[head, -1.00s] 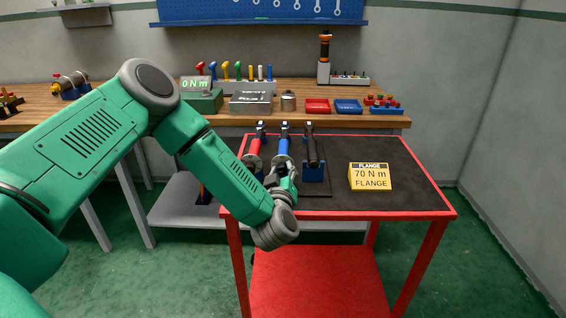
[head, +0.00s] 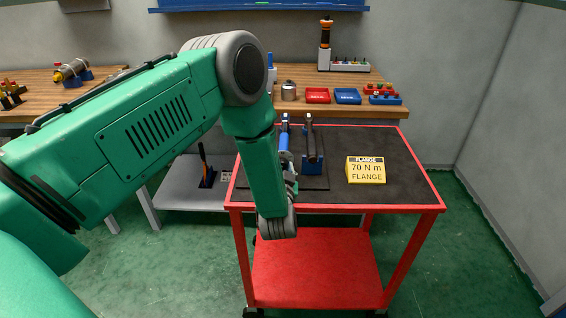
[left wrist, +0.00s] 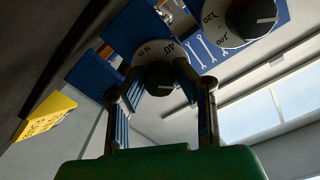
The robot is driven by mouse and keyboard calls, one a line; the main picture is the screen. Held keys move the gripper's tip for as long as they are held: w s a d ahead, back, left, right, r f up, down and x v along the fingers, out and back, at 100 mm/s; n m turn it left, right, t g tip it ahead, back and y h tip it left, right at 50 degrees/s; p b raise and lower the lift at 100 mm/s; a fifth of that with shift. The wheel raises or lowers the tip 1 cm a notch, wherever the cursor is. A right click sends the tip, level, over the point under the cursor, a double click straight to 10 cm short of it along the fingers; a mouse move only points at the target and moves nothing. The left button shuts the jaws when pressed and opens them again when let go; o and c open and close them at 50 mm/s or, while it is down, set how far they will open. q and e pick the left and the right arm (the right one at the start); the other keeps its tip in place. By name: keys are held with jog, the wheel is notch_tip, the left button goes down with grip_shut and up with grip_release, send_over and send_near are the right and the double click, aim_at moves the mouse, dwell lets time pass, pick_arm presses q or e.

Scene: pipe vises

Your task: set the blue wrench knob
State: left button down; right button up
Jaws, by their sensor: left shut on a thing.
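The blue wrench (head: 285,141) stands in a holder on the red cart's dark top, partly hidden by my left forearm. My left gripper (head: 291,184) is at its near, lower end, mostly hidden behind my forearm in the head view. In the left wrist view, my left gripper (left wrist: 167,76) is shut on a black knob (left wrist: 160,80), with one finger on each side. A white dial with dark numbers, "40" among them, surrounds this knob. The yellow flange sign (head: 366,171) reads 70 N m. My right gripper is not in view.
A black wrench (head: 311,147) stands close to the right of the blue one. Another knob with a white dial (left wrist: 250,18) shows at the upper right of the left wrist view. The cart top (head: 400,185) is clear around the sign. A workbench (head: 400,112) stands behind.

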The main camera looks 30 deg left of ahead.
pick_arm(q)
jog(key=shift+d+f+m, duration=0.1)
jog(key=shift+f+m, duration=0.05)
jog(key=shift+m, duration=1.35)
jog(key=shift+p, duration=0.3)
jog(key=c, duration=1.3)
grip_release()
jog(key=shift+s, duration=0.1)
jog(key=v, duration=1.1)
jog(key=shift+s+d, duration=0.25)
jog(key=shift+d, duration=0.05)
jog(key=shift+f, duration=0.1)
